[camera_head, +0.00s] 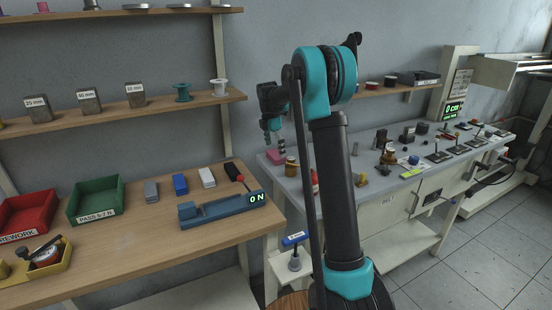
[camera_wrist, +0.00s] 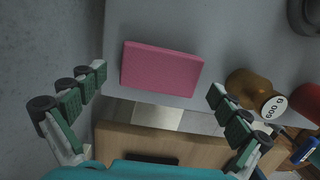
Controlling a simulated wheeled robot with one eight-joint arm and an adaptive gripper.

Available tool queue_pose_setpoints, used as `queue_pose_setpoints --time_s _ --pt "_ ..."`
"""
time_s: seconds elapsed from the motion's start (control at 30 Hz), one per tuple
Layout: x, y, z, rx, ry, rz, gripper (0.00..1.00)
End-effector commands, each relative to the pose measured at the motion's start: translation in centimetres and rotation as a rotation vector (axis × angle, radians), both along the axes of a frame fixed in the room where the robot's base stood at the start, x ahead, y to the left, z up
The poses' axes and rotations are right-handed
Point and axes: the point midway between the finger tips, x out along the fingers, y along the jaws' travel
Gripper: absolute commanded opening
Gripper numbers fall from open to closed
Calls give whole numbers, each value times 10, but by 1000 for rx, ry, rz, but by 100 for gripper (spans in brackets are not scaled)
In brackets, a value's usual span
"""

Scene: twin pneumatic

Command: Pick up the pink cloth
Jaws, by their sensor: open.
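The pink cloth (camera_wrist: 161,68) is a flat, folded rectangular block on the grey bench top, near its edge, in the wrist view. In the head view it shows as a small pink patch (camera_head: 273,156) at the left end of the grey bench, partly hidden by my arm. My gripper (camera_wrist: 153,85) is open and empty in the wrist view, its two green-padded fingers spread to either side of the cloth. No finger appears to touch it. In the head view my gripper (camera_head: 275,136) hangs above the bench's left end, close to the cloth.
A brass weight marked 600 g (camera_wrist: 249,89) stands right of the cloth, near the right finger, with a red object (camera_wrist: 307,101) beyond it. A wooden table (camera_head: 130,245) with bins lies left of the grey bench (camera_head: 385,190). The wall (camera_wrist: 50,45) is close at left in the wrist view.

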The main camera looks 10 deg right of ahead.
Motion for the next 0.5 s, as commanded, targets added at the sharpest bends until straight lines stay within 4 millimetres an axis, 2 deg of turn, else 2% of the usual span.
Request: queue_pose_setpoints --time_s 0.1,0.2,0.43,0.5 --pt "1 -2 -15 0 0 -1 100" --pt "1 -2 -20 0 0 0 100" --pt "1 -3 -21 0 0 0 100" --pt "1 -3 -21 0 0 0 91"
